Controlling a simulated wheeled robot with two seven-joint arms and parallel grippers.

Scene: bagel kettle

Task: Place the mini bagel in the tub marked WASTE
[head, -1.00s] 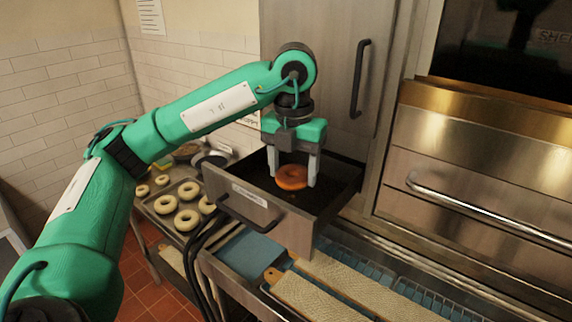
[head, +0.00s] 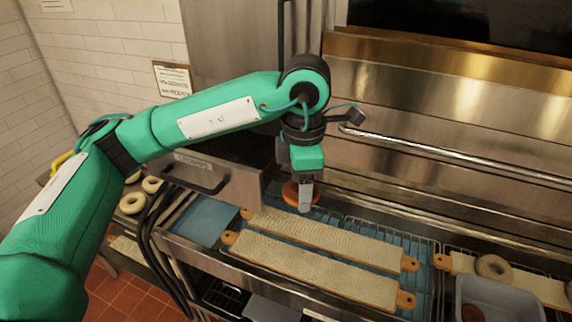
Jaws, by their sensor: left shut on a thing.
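The mini bagel (head: 289,193) is orange-brown and held in my left gripper (head: 304,196). The gripper is shut on it, pointing down, above the back of the counter and just right of the open drawer. The gripper's fingers hide part of the bagel. A grey tub (head: 502,292) stands at the bottom right, cut off by the picture's lower edge. Something brown shows inside it at the left. No WASTE marking can be read on it from here. My right gripper is not in view.
The open drawer (head: 218,184) juts out behind my left forearm. Two cloth-covered boards (head: 310,270) lie on the counter between the gripper and the tub. Another board (head: 535,287) behind the tub carries a pale bagel (head: 493,267). An oven handle (head: 450,155) runs along the back.

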